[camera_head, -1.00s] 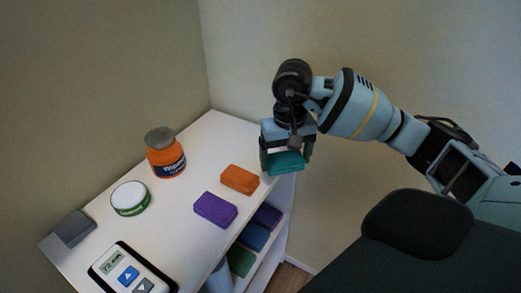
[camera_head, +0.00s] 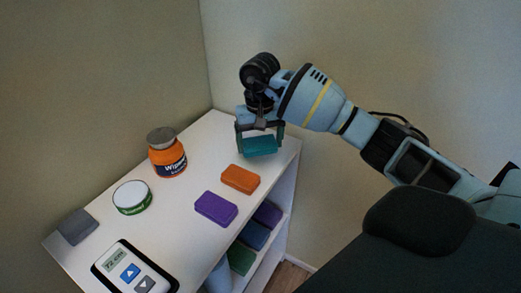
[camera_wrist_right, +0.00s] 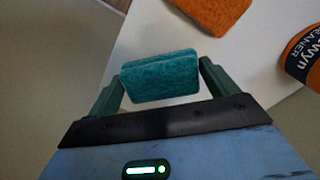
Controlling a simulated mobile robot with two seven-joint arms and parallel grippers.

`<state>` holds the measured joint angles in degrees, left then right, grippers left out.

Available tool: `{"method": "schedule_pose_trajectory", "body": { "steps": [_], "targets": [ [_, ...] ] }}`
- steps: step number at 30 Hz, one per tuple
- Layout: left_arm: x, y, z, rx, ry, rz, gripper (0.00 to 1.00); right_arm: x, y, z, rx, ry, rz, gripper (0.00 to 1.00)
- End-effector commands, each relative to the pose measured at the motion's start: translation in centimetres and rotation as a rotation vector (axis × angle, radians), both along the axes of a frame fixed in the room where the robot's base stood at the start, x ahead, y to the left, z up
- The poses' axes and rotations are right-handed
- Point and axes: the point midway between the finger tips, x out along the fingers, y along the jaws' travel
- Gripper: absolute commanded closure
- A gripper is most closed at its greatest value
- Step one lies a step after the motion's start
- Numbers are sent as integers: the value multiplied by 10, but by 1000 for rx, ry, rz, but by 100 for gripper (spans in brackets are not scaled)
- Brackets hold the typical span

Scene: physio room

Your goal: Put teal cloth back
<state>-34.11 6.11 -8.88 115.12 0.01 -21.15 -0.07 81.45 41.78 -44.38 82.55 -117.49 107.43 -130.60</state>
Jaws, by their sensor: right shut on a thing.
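The teal cloth (camera_head: 260,146) is a folded block held between the fingers of my right gripper (camera_head: 260,138). The gripper points down over the back right part of the white shelf top (camera_head: 215,150). In the right wrist view the teal cloth (camera_wrist_right: 160,77) sits between the two green fingertips. I cannot tell whether its underside touches the shelf top. An orange folded cloth (camera_head: 240,179) and a purple folded cloth (camera_head: 216,208) lie in front of it on the shelf top. My left gripper is not in view.
An orange wipes jar (camera_head: 167,157), a white and green tin (camera_head: 132,198), a grey block (camera_head: 77,227) and a device with a display (camera_head: 133,270) stand along the left. Several folded cloths, including a blue one (camera_head: 254,236), lie on lower shelves. A dark padded seat (camera_head: 420,225) is at the right.

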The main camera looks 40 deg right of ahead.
Motion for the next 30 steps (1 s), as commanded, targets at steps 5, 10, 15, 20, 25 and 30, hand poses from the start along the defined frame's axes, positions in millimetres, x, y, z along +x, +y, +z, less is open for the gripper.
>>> {"method": "schedule_pose_trajectory", "body": {
  "steps": [5, 10, 15, 20, 25, 30],
  "targets": [
    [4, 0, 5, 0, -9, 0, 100, -2, 0, -28, 1, 5, 0, 36],
    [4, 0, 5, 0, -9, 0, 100, -1, 0, -33, 0, 2, 0, 36],
    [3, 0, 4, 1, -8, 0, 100, -2, 0, -34, -1, 3, 0, 36],
    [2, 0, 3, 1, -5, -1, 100, -2, 0, -37, -1, 3, 0, 9],
    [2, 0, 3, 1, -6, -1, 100, -2, 0, -36, -1, 3, 0, 0],
    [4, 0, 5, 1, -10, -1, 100, -2, 0, -34, 0, 2, 0, 0]
  ]
}}
